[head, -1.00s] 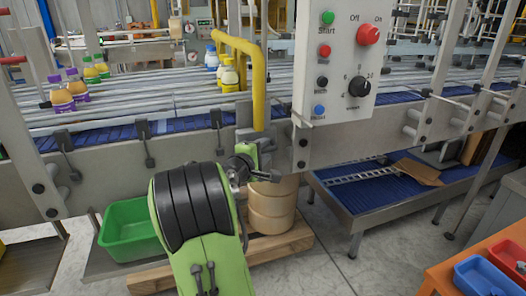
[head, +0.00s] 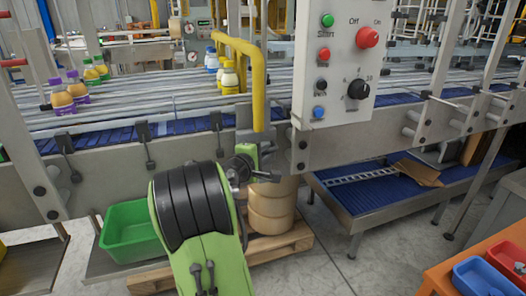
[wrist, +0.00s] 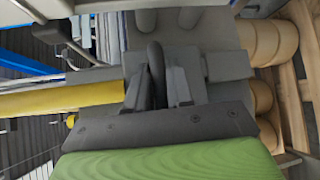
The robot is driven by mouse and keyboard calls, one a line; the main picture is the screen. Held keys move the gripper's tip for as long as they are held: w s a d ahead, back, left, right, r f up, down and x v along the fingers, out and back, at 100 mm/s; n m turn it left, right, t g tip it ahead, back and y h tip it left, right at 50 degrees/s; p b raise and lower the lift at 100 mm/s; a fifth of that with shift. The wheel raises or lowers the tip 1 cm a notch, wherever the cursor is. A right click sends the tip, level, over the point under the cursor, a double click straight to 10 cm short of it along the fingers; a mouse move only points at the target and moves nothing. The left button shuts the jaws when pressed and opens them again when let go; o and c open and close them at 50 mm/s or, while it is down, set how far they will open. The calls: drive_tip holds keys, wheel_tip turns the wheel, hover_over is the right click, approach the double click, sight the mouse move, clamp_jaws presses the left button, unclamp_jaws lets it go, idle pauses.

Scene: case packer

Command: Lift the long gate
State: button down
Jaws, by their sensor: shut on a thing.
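A yellow bent bar (head: 258,95), which looks like the long gate, rises from a grey bracket on the conveyor's side and turns back over the rollers. Its yellow tube (wrist: 60,100) comes in from the left in the wrist view. My gripper (head: 262,165) is at the foot of this bar, in front of the grey bracket. In the wrist view my gripper (wrist: 160,90) is shut on a dark, rounded handle (wrist: 155,58) standing between its fingers. How the handle joins the yellow bar is hidden.
A control box (head: 335,60) with buttons and knobs hangs just right of the bar. Bottles (head: 228,75) stand on the rollers behind. A green bin (head: 130,235) and stacked tan rolls (head: 272,212) on a pallet sit below.

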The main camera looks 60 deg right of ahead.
wheel_tip(320, 180, up, 20)
drive_tip(key=p, duration=1.4)
drive_tip(key=shift+f+p, duration=0.25)
drive_tip(key=shift+p, duration=0.05)
drive_tip(key=c, duration=1.1)
unclamp_jaws()
drive_tip(key=shift+f, duration=0.1)
drive_tip(key=shift+a, duration=0.1)
drive_tip(key=a+r+b, duration=0.1)
drive_tip(key=a+r, duration=0.1)
drive_tip(key=a, duration=1.3)
drive_tip(key=shift+a+b, duration=0.25)
drive_tip(key=shift+b, duration=0.05)
